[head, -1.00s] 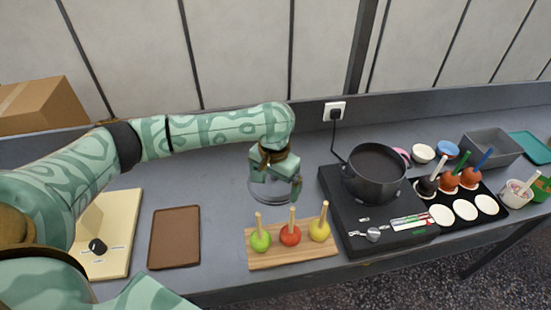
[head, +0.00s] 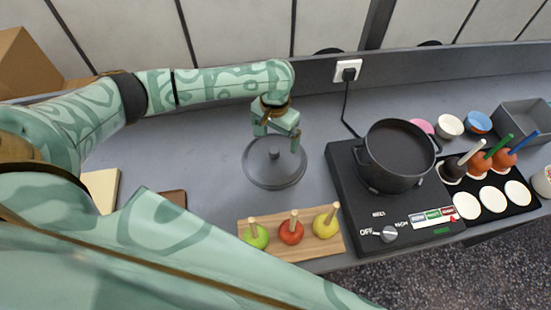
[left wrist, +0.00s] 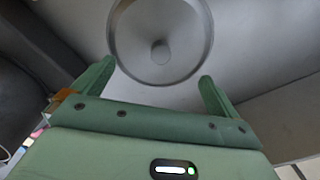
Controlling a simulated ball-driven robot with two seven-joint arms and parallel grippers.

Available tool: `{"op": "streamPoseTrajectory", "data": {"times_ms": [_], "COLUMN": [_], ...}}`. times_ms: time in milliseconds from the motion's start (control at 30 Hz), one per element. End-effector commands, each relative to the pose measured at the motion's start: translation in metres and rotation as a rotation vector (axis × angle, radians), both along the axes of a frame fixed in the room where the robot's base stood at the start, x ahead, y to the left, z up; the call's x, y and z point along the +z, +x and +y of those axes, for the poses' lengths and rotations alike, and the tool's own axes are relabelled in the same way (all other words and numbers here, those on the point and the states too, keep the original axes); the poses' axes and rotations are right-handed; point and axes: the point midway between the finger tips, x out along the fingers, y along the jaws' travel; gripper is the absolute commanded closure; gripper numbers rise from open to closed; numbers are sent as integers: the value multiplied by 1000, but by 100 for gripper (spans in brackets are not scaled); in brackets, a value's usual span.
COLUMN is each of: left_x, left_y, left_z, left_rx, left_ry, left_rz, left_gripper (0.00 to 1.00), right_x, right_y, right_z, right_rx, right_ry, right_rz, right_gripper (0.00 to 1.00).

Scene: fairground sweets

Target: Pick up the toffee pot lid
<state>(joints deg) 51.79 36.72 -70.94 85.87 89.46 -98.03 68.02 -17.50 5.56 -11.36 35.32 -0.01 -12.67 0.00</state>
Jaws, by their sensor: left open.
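The toffee pot lid (head: 262,174) is a round grey disc with a small knob, lying on the grey counter behind the board of apples. In the left wrist view the lid (left wrist: 182,62) shows beyond the fingertips, its knob (left wrist: 160,51) between them in the picture. My left gripper (head: 277,143) is open and empty, just above the lid; in the left wrist view its fingers (left wrist: 156,75) are spread apart and I see no contact with the knob. The toffee pot (head: 397,153) stands uncovered on the black hob (head: 344,168). My right gripper is not in view.
A wooden board (head: 327,246) with green, red and yellow apples on sticks lies in front of the lid. A black tray (head: 529,207) with dipped apples and white discs is right of the hob.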

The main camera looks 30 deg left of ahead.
Motion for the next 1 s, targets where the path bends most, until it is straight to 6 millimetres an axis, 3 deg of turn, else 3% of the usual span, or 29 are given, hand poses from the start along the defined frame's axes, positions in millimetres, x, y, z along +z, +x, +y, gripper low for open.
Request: {"op": "streamPoseTrajectory", "data": {"times_ms": [33, 300, 533, 767, 800, 1000], "left_x": [-10, -29, -67, -70, -69, -70], "left_y": [0, -1, -5, -4, -4, -5], "left_z": [0, -1, -4, -3, -3, -3], "left_rx": [1, -1, 1, -1, -1, -1], "left_ry": [0, 0, 1, 1, 1, 2], "left_rz": [2, 1, 1, -1, -1, 0], "left_gripper": [2, 2, 2, 2, 4, 60], "right_x": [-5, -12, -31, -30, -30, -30], "right_y": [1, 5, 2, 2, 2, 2], "right_z": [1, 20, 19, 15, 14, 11], "right_rx": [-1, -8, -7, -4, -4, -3], "right_ry": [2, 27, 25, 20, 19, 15], "right_rz": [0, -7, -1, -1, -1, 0], "right_gripper": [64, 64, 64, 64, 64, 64]}}
